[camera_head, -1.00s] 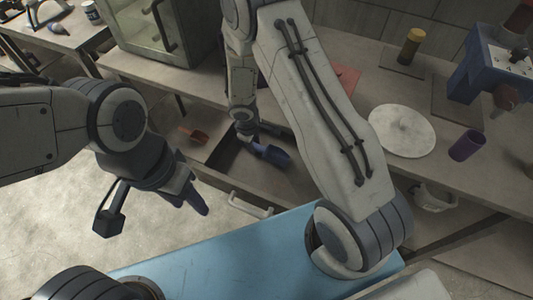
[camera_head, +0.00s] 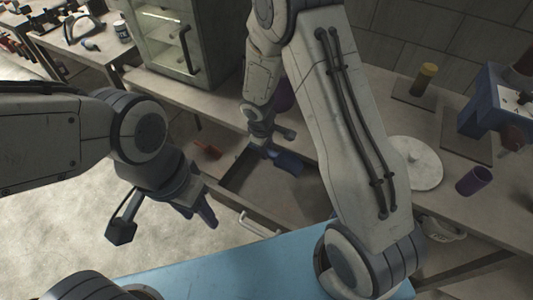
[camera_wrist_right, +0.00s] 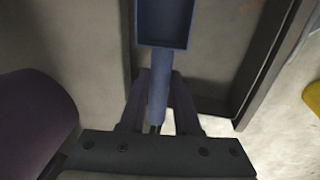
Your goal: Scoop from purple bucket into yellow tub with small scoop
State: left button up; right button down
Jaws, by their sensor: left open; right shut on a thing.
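My right gripper (camera_head: 264,141) is shut on the handle of a blue scoop (camera_head: 286,163), over the open drawer. In the right wrist view the scoop (camera_wrist_right: 165,22) points away from the gripper (camera_wrist_right: 157,112), and its visible bowl looks empty. The purple bucket (camera_head: 283,96) is mostly hidden behind my right arm on the bench. It also shows at the left of the right wrist view (camera_wrist_right: 32,122). A yellow thing (camera_wrist_right: 313,98), perhaps the yellow tub, is cut off at that view's right edge. My left gripper (camera_head: 203,212) hangs open and empty above the floor.
A red scoop (camera_head: 207,149) lies at the left of the open drawer (camera_head: 238,203). A glass-door cabinet (camera_head: 170,35) stands on the bench behind. A white round plate (camera_head: 413,163), a purple cup (camera_head: 474,181) and a yellow-topped jar (camera_head: 424,79) are at right.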

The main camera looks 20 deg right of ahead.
jog(key=shift+r, duration=0.2)
jog(key=s+d+r+m+p, duration=0.2)
jog(key=s+r+m+p, duration=0.1)
jog(key=r+p, duration=0.3)
jog(key=s+d+r+m+g+p, duration=0.1)
jog(key=s+r+m+p, duration=0.2)
jog(key=r+m+p, duration=0.2)
jog(key=shift+s+d+r+m+g+h+p, duration=0.3)
jog(key=shift+d+r+m+p, duration=0.1)
jog(key=shift+r+p, duration=0.5)
jog(key=shift+w+a, duration=0.1)
jog(key=shift+a, duration=0.05)
